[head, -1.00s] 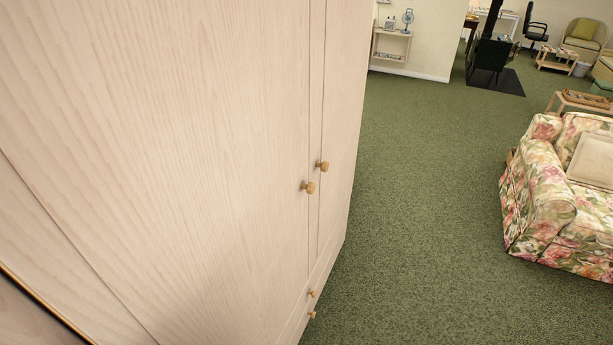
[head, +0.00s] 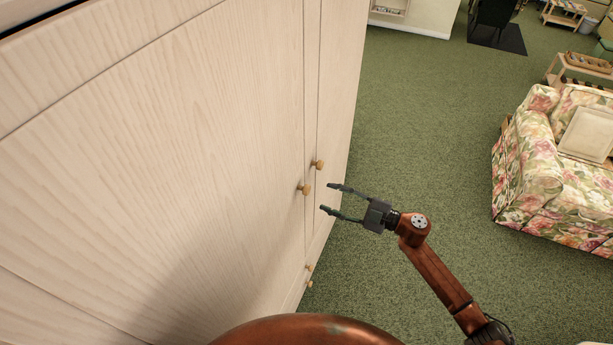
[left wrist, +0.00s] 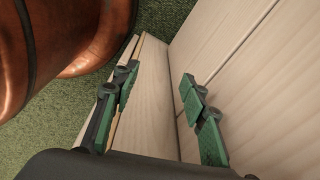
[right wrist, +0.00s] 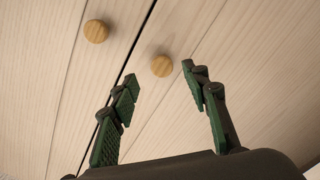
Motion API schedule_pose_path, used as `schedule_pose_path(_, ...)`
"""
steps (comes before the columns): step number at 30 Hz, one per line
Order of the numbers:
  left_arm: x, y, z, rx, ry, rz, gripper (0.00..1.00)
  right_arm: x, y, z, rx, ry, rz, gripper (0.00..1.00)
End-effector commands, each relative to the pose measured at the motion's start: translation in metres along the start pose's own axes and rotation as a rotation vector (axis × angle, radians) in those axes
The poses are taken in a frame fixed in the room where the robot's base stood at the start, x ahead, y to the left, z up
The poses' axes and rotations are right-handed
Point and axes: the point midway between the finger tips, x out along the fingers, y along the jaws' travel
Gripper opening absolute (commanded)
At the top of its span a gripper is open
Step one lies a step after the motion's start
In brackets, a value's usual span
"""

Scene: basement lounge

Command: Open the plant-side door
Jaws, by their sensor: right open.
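The pale wooden cabinet has a wide near door (head: 190,150) and a narrower far door (head: 341,90). Both look closed. The near door has a round wooden knob (head: 304,189), and a second knob (head: 318,165) sits just beyond the seam. No plant shows, so I cannot tell which door is plant-side. My right gripper (head: 326,197) is open and empty, just right of the knobs. In the right wrist view, one knob (right wrist: 161,66) appears between the fingertips, apart from them. My left gripper (left wrist: 156,82) is open beside pale wood panels in the left wrist view.
Green carpet (head: 420,120) leaves free floor to the right of the cabinet. A floral sofa (head: 540,160) stands at the right, with a small wooden table (head: 580,68) behind it.

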Motion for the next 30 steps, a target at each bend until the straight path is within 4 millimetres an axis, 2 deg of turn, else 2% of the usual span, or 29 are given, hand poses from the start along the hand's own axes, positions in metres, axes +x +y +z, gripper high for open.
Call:
schedule_pose_path(3,-0.005,0.000,0.000,0.000,-0.001,0.000,0.40,0.013,0.000,-0.013,-0.015,0.019,-0.025,0.43)
schedule_pose_path(12,-0.015,0.000,0.006,-0.002,-0.009,0.000,0.40,0.062,-0.002,-0.015,-0.014,0.025,-0.029,0.43)
schedule_pose_path(16,-0.018,0.000,0.006,-0.002,-0.010,0.000,0.40,0.077,-0.002,-0.014,-0.013,0.023,-0.027,0.43)
schedule_pose_path(21,-0.019,0.000,0.005,-0.002,-0.009,0.000,0.40,0.086,-0.003,-0.013,-0.014,0.020,-0.026,0.43)
schedule_pose_path(28,-0.019,-0.001,0.003,-0.002,-0.005,0.000,0.40,0.085,-0.003,-0.012,-0.014,0.019,-0.025,0.43)
schedule_pose_path(30,-0.019,-0.001,0.002,-0.002,-0.004,0.000,0.40,0.085,-0.003,-0.012,-0.014,0.019,-0.025,0.39)
